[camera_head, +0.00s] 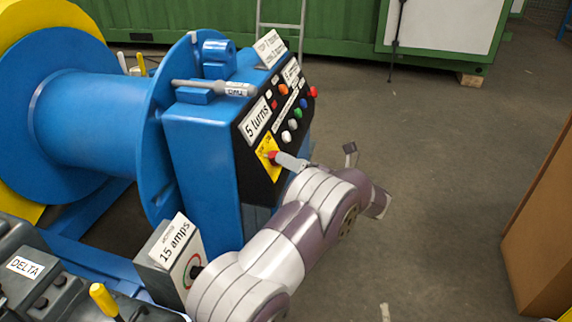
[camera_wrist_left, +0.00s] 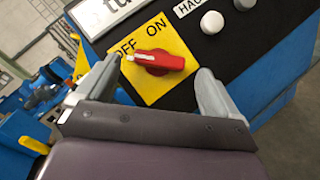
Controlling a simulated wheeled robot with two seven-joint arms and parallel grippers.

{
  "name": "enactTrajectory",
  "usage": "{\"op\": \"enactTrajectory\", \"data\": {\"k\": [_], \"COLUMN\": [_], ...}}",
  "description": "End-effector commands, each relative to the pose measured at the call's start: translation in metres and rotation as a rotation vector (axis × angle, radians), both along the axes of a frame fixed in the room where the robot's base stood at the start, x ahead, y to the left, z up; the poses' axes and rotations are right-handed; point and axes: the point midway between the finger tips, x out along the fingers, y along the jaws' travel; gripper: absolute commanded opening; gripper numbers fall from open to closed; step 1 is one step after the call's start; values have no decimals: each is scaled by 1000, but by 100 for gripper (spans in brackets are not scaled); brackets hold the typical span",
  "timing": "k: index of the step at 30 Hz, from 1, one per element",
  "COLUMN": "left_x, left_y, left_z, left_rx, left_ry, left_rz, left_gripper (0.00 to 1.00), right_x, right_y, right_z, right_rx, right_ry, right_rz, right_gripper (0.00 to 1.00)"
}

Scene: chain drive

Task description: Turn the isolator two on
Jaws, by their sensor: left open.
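A red rotary switch (camera_wrist_left: 158,62) sits on a yellow plate (camera_wrist_left: 183,47) marked OFF and ON. The white mark on its handle is at the left end, on the OFF side. In the head view the red switch (camera_head: 272,155) shows on its yellow plate, low on the black panel of the blue cabinet. My left gripper (camera_wrist_left: 160,70) is open, with one grey finger on each side of the switch. I cannot tell whether either finger touches it. In the head view my left gripper (camera_head: 291,162) is at the switch, partly hidden by its own wrist. My right gripper is not in view.
The black panel (camera_head: 262,187) has several coloured buttons above the switch. A small box labelled 15 amps (camera_head: 160,257) stands left of my arm. A blue drum (camera_head: 95,110) is at left. A brown box (camera_head: 545,225) is at right; the floor between is mostly clear.

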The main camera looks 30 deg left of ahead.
Motion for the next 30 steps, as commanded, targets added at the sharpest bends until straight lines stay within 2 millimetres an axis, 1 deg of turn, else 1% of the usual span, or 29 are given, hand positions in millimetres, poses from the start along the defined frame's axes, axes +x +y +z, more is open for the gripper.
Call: {"op": "enactTrajectory", "data": {"k": [1,3,6,9,15,16,17,18,20,21,30], "left_x": [1,4,6,7,7,7,7,7,7,7,7], "left_y": [10,21,31,35,35,35,35,35,34,34,34], "left_z": [-2,-2,-1,0,1,1,1,1,1,1,3], "left_rx": [1,0,1,0,1,1,1,1,1,1,-5], "left_ry": [0,0,0,1,1,1,1,1,1,1,27], "left_rz": [3,1,-1,-1,-2,-2,-2,-2,-2,-2,-15], "left_gripper": [95,95,95,95,95,88,78,65,46,38,39], "right_x": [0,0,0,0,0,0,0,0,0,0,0], "right_y": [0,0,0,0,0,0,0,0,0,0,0], "right_z": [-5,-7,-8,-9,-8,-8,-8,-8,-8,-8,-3], "right_rx": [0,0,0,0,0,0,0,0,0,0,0], "right_ry": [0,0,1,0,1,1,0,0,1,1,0], "right_rz": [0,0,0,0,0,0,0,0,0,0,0], "right_gripper": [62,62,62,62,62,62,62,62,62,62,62]}}
